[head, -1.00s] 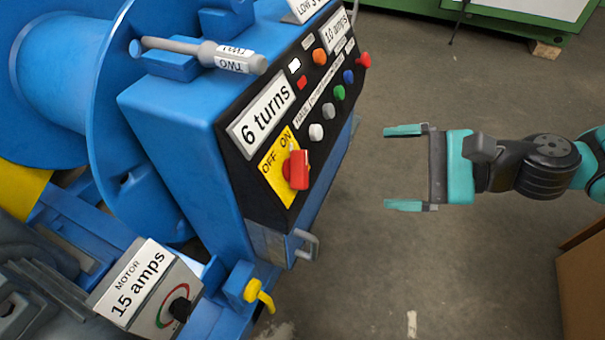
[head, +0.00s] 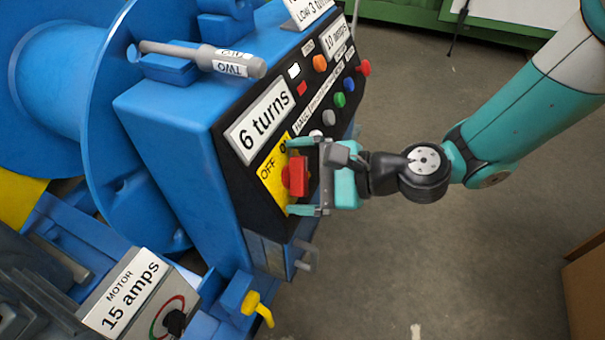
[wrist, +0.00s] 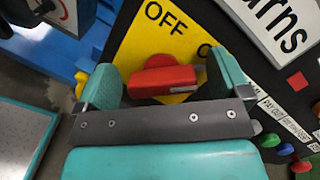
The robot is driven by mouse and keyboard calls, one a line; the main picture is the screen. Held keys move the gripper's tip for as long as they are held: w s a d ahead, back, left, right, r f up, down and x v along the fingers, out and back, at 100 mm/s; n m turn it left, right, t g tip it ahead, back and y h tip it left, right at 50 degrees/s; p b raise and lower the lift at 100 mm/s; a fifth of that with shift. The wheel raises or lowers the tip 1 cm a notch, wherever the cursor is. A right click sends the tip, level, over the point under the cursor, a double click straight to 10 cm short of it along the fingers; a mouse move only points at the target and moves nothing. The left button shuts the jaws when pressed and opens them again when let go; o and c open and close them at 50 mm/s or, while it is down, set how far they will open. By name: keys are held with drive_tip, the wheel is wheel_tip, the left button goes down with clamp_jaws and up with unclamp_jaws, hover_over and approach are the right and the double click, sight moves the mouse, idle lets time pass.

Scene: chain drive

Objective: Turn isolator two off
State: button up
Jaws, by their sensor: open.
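The red rotary switch (head: 293,180) sits on a yellow OFF/ON plate (head: 270,172) on the black sloped panel of the blue box. In the wrist view the red handle (wrist: 165,79) lies crosswise, its pale-marked end towards the partly hidden ON word. My gripper (head: 297,177) is open at the switch, one finger on each side of the handle. In the wrist view its fingers (wrist: 164,80) stand beyond the handle's two ends; I cannot tell whether either touches.
Several coloured push buttons, including a white one (head: 316,133), lie up the panel near my gripper. A metal handle (head: 307,255) juts out below the switch. A yellow lever (head: 258,308) and a motor box (head: 140,292) stand lower left.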

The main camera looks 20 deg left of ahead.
drive_tip(key=c, duration=0.9)
drive_tip(key=shift+c, duration=0.2)
drive_tip(key=shift+n, duration=0.5)
drive_tip(key=n+h+p, duration=0.1)
drive_tip(key=n, duration=0.3)
drive_tip(key=shift+s+g, duration=0.1)
drive_tip(key=shift+g, duration=0.3)
drive_tip(key=n, duration=0.3)
drive_tip(key=n+h, duration=0.1)
drive_tip(key=shift+d+f+n, duration=0.1)
drive_tip(key=shift+f+n, duration=0.15)
drive_tip(key=shift+n, duration=0.05)
drive_tip(key=n+h, duration=0.1)
drive_tip(key=n, duration=0.3)
drive_tip(key=shift+d+f, duration=0.1)
drive_tip(key=shift+f, duration=0.1)
drive_tip(key=shift+f+n+t+h+b, duration=0.15)
drive_tip(key=shift+n+b, duration=0.2)
drive_tip(key=shift+n, duration=0.75)
drive_tip(key=shift+r+n+t+h+b, duration=0.15)
drive_tip(key=shift+n+b, duration=0.2)
drive_tip(key=shift+n, duration=0.75)
drive_tip(key=shift+f, duration=0.1)
